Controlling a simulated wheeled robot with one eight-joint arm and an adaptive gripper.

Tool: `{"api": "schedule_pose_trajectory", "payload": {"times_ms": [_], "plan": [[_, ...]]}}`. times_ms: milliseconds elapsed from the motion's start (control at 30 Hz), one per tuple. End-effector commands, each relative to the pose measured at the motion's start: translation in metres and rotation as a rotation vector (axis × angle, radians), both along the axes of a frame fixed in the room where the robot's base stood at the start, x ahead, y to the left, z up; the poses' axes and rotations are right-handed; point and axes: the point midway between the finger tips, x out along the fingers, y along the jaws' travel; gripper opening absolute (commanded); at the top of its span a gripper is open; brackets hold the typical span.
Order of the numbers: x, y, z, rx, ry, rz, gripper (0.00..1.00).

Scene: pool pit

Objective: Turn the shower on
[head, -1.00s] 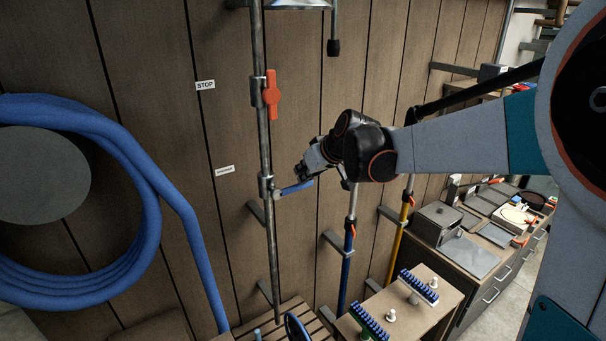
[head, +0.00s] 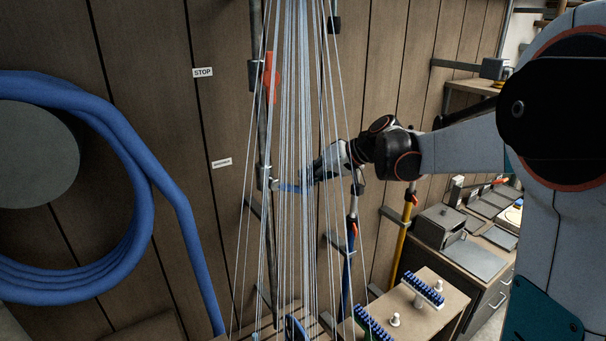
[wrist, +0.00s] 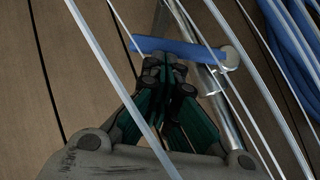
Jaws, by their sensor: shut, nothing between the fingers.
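Water (head: 290,130) falls in many thin streams from above the top edge of the head view. The shower pipe (head: 264,120) stands upright behind the streams. A red handle (head: 270,78) sits high on the pipe, partly behind water. The blue lever (head: 290,187) points out sideways lower on the pipe; in the wrist view the blue lever (wrist: 178,48) lies just beyond my fingertips. My gripper (head: 312,178) is shut and empty, beside the lever; the wrist view also shows my gripper (wrist: 172,75). Whether the fingers touch the lever I cannot tell. The shower head is out of frame.
A coiled blue hose (head: 140,150) hangs at left. A small wooden table with blue brushes (head: 424,288) stands at lower right, before a bench with a grey box (head: 440,226). Blue and yellow poles stand right of the shower. A STOP label (head: 203,72) is on the wall.

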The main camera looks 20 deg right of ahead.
Motion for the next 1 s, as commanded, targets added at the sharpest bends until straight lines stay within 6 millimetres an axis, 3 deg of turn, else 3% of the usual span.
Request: {"api": "schedule_pose_trajectory", "payload": {"times_ms": [33, 500, 1000], "plan": [[0.001, -0.002, -0.012, 0.044, 0.014, -0.002, 0.0], [-0.002, 0.008, -0.051, 0.468, 0.152, 0.0, 0.0], [-0.01, 0.031, -0.076, 0.863, 0.28, 0.001, 0.0]]}}
